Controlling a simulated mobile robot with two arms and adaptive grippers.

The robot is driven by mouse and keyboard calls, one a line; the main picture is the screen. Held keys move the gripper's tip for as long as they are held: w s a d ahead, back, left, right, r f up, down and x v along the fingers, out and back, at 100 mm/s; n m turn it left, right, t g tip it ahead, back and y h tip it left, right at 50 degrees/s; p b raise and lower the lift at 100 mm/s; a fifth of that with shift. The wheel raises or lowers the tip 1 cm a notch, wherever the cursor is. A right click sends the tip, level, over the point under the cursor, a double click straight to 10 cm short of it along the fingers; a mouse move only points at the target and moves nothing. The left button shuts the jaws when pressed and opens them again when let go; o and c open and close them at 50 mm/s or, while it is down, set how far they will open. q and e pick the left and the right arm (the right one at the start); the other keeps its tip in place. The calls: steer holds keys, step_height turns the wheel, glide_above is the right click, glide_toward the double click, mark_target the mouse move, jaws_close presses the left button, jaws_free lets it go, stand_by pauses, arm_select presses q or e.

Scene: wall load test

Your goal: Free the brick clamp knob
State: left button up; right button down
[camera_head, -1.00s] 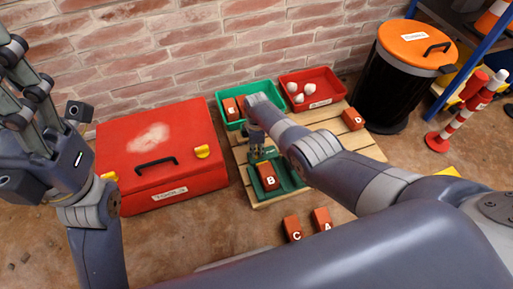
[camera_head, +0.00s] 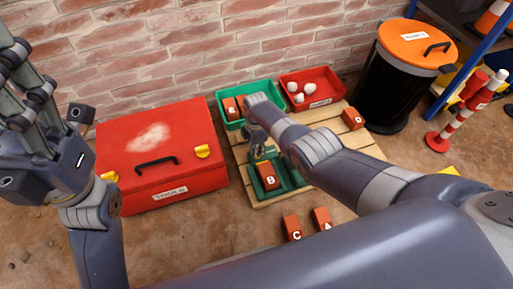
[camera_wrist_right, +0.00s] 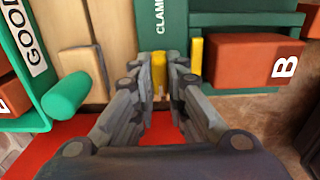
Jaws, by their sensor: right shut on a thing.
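The brick marked B (camera_head: 267,177) lies in the green clamp fixture (camera_head: 290,182) on the pallet. The right wrist view also shows this brick (camera_wrist_right: 250,62), and beside it the green part lettered CLAMP (camera_wrist_right: 150,15). My right gripper (camera_head: 244,146) is at the fixture's far edge. In the right wrist view its fingers (camera_wrist_right: 160,85) are shut on the yellow knob (camera_wrist_right: 159,68). A second yellow piece (camera_wrist_right: 196,58) stands between knob and brick. My left gripper (camera_head: 45,100) is raised at the left, fingers spread, some tips cut off.
Left of the pallet stands a red toolbox (camera_head: 190,120). Behind are a green bin (camera_head: 264,88) with bricks and a red bin (camera_head: 330,73) with white lumps. Brick C (camera_head: 292,228) and brick A (camera_head: 322,220) lie in front. A black barrel (camera_head: 392,90) stands right.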

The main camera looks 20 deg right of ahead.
steer(key=c, duration=1.6)
jaws_free()
step_height(320, 180, up, 12)
